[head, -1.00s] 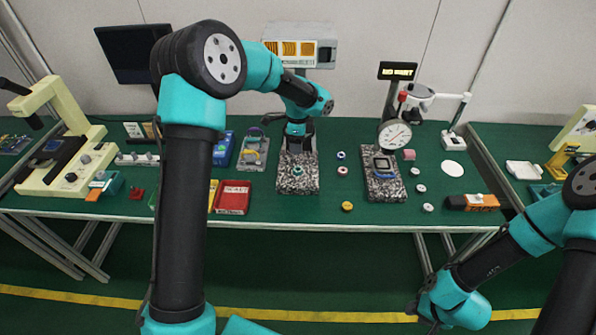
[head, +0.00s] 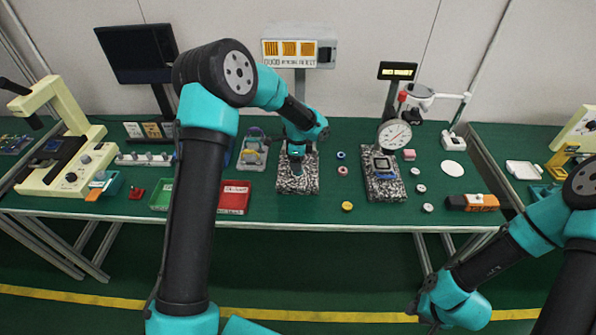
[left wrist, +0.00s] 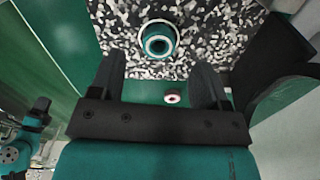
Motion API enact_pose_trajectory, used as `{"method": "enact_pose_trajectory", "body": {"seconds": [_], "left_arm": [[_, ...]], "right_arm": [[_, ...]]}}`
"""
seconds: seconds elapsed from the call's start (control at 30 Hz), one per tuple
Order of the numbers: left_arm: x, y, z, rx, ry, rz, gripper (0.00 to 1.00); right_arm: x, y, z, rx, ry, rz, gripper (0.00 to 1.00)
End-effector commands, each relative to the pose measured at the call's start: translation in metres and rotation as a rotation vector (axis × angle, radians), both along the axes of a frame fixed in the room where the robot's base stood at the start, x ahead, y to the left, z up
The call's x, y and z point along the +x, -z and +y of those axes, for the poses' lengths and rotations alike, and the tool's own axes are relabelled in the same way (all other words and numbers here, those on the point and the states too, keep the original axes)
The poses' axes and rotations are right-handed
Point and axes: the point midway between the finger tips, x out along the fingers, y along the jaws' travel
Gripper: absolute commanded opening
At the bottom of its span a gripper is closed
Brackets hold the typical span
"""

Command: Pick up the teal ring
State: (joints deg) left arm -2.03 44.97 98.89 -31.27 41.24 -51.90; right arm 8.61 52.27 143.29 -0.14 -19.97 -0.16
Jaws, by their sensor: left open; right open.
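The teal ring (left wrist: 158,40) lies on the black-and-white speckled plate (left wrist: 205,20) in the left wrist view. In the head view the plate (head: 297,185) is at the middle of the bench, and my left gripper hides the ring there. My left gripper (left wrist: 159,62) is open and empty, pointing at the plate. The ring appears just beyond the fingertips, between their lines and apart from both. In the head view my left gripper (head: 297,160) is low over the plate. My right gripper (head: 422,310) is low in front of the bench, partly hidden by its wrist, with nothing seen in it.
A blue ring (head: 341,155) and a pink-red ring (head: 342,171) lie right of the plate, with a yellow piece (head: 347,206) nearer the front edge. A dial gauge (head: 394,135) stands over a second speckled plate (head: 386,188). A red tray (head: 234,197) is to the left.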

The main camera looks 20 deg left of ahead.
Motion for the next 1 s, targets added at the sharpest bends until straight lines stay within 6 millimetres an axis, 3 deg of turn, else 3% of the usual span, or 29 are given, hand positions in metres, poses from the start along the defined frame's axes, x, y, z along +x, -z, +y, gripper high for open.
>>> {"method": "enact_pose_trajectory", "body": {"seconds": [0.2,0.3,0.77,1.0], "left_arm": [[-0.002,0.031,0.0,0.001,0.0,0.003,0.7],[-0.001,0.037,0.0,0.001,0.001,-0.001,0.7],[-0.001,0.038,-0.001,0.001,0.001,-0.001,0.7],[-0.001,0.038,-0.001,0.001,0.001,-0.001,0.5]], "right_arm": [[0.0,0.0,0.0,0.0,0.0,0.0,0.4],[0.0,0.0,0.0,0.0,0.0,0.0,0.4],[0.0,0.0,0.0,0.0,0.0,0.0,0.4],[0.0,0.0,0.0,0.0,0.0,0.0,0.4]]}}
